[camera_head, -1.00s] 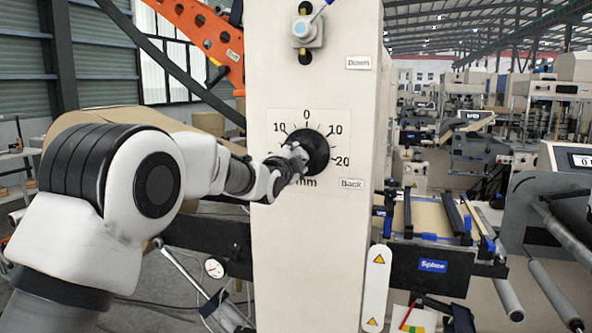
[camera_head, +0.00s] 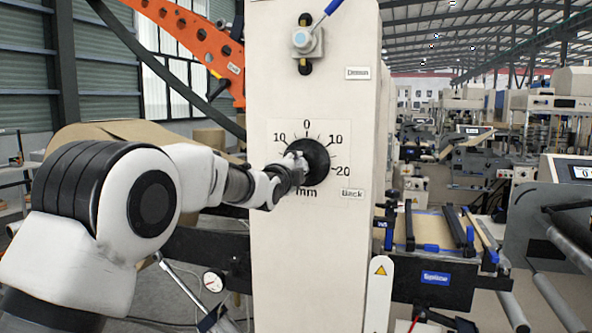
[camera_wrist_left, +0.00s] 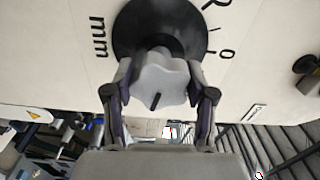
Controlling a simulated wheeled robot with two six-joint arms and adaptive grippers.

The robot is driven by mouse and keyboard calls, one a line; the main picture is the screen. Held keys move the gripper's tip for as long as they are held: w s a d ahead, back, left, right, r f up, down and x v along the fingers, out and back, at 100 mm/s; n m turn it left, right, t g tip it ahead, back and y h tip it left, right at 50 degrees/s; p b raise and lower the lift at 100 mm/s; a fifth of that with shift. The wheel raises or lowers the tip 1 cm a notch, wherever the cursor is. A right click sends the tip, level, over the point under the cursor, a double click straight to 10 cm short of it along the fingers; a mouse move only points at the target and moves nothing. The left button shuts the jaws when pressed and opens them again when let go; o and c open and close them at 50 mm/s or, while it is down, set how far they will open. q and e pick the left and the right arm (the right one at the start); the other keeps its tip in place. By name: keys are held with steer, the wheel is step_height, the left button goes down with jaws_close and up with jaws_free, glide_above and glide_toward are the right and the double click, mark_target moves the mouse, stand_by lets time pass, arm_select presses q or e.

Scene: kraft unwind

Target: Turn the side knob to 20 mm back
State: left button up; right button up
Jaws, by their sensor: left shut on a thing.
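The side knob has a round black base (camera_head: 314,158) on the cream machine column, in the middle of the head view. Around it runs a printed scale with 0 at the top, 10 on each side, 20 at the lower right, and "mm" below. A "Back" label (camera_head: 352,195) sits to the lower right. My left gripper (camera_head: 297,165) reaches the knob from the left and covers its front. In the left wrist view the left gripper (camera_wrist_left: 160,97) is shut on the grey lobed grip (camera_wrist_left: 160,80), one finger on each side. A dark mark shows on the grip's face.
Above the knob is a small lever valve (camera_head: 305,42) with a blue handle, and a "Down" label (camera_head: 358,73). An orange arm (camera_head: 190,35) stands behind to the left. A splice table (camera_head: 430,235) with rollers lies to the right of the column.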

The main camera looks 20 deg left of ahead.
arm_select(q)
steer(key=o, duration=1.2)
steer(key=shift+c, duration=0.2)
steer(key=s, duration=1.2)
steer(key=shift+a, duration=0.2)
